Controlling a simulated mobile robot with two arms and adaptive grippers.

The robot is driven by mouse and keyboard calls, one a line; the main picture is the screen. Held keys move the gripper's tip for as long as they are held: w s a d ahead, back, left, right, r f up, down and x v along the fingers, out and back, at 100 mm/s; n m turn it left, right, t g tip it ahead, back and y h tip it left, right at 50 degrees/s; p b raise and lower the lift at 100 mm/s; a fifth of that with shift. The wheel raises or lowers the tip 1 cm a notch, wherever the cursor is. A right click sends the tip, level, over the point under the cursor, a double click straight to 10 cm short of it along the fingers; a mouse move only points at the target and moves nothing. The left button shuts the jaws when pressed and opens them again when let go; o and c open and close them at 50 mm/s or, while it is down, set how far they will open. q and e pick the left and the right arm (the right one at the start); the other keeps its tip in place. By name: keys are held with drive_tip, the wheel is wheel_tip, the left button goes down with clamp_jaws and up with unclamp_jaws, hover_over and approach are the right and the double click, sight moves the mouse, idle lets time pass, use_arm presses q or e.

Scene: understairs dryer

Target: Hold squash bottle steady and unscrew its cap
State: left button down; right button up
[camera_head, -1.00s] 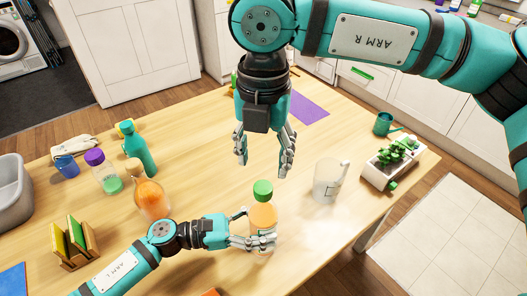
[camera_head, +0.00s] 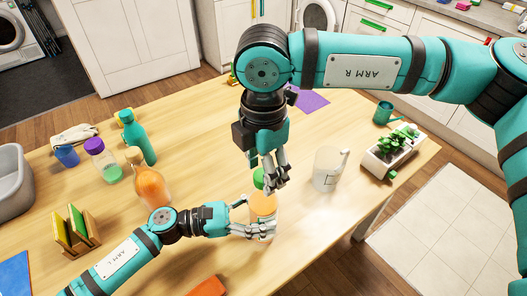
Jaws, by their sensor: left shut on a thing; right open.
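The squash bottle (camera_head: 263,203) holds orange liquid and stands upright on the wooden table. Its green cap (camera_head: 258,178) is partly hidden behind my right gripper's fingers. My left gripper (camera_head: 256,228) is shut around the lower part of the bottle. My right gripper (camera_head: 268,182) is above and in front of the cap, pointing down, open, with its fingers beside the cap. I cannot tell if the fingers touch the cap.
A clear jug (camera_head: 326,170) stands just right of the bottle. A planter (camera_head: 388,155) and a green watering can (camera_head: 383,113) are further right.

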drive_tip(key=shift+f, duration=0.6)
clamp_jaws()
